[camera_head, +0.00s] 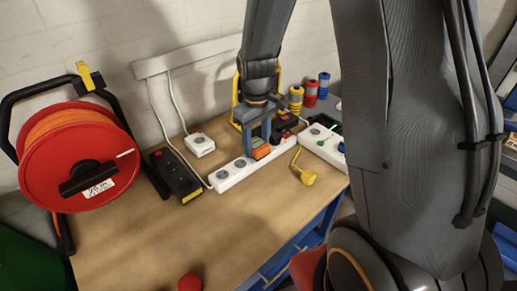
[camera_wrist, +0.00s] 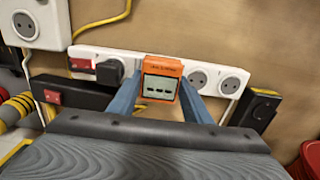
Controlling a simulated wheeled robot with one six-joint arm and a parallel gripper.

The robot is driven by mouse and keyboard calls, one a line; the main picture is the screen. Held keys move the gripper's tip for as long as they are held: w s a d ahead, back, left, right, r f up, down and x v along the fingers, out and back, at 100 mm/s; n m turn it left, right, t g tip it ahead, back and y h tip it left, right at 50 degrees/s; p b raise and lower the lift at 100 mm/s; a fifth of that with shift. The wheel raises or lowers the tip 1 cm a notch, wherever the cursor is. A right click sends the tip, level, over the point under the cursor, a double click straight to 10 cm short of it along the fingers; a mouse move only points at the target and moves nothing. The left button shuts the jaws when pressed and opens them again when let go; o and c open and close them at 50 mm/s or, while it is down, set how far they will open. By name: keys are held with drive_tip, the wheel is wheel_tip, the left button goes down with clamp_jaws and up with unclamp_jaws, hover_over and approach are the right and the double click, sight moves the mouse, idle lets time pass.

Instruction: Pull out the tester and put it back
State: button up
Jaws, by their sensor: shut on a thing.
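The tester (camera_wrist: 161,83) is a small orange block with a grey display, seen in the middle of the wrist view. In the head view the tester (camera_head: 262,151) shows as an orange patch at the white power strip. The power strip (camera_head: 229,178) lies on the wooden bench; it also shows in the wrist view (camera_wrist: 221,83). My gripper (camera_head: 260,140) reaches down from above, and its two blue fingers (camera_wrist: 160,98) are shut on the tester's sides. The tester is at the strip's socket row; whether its pins are in a socket is hidden.
A black plug (camera_wrist: 110,73) sits in the strip beside the tester. A red cable reel (camera_head: 78,155) stands at the left, with a black box (camera_head: 175,176) beside it. The bench front (camera_head: 150,240) is mostly clear.

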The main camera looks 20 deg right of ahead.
sight(256, 144)
drive_tip(key=shift+r+p, duration=2.05)
drive_tip(key=shift+r, duration=0.75)
drive_tip(key=shift+a, duration=0.1)
